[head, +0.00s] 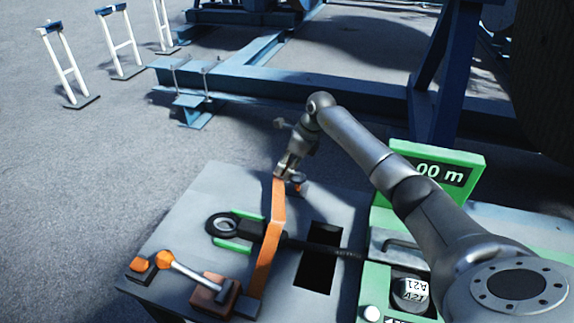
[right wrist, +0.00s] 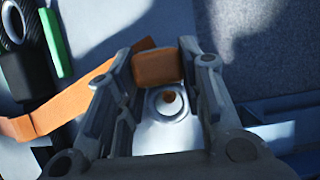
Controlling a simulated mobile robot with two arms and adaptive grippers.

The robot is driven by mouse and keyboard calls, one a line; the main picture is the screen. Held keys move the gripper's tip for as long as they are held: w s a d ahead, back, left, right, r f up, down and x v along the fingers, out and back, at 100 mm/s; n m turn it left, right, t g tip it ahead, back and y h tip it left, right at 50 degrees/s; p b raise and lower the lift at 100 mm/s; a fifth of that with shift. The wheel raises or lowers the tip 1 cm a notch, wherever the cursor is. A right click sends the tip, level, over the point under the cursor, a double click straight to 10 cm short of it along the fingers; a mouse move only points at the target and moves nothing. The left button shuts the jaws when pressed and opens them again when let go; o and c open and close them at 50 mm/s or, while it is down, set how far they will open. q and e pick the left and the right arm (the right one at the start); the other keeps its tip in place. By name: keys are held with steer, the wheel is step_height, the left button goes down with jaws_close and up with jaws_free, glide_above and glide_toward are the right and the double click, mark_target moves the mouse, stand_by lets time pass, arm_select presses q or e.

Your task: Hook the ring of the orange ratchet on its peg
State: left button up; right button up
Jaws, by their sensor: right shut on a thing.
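My right gripper (head: 288,177) is at the far edge of the grey table, shut on the end of the orange strap (head: 267,245). In the right wrist view an orange end piece (right wrist: 158,68) sits between its fingertips, with the strap running off to the left. The strap passes over the black cable to a brown-orange ratchet block (head: 208,292) with a metal handle. A small orange-topped fitting (head: 298,185) stands beside the gripper, partly hidden; I cannot tell if it is the peg. No ring shows clearly on the strap. My left gripper is not in view.
A black cable with a ring end (head: 222,226) lies in a green holder (head: 232,245). A dark slot (head: 320,262) opens in the table (head: 190,225). A green display (head: 438,170) stands at right. Blue steel framework (head: 260,82) is beyond the table.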

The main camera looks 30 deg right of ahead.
steer(key=shift+f+b, duration=1.4)
steer(key=shift+f, duration=0.45)
stand_by(1.6)
steer(key=o, duration=1.2)
steer(key=v, duration=1.2)
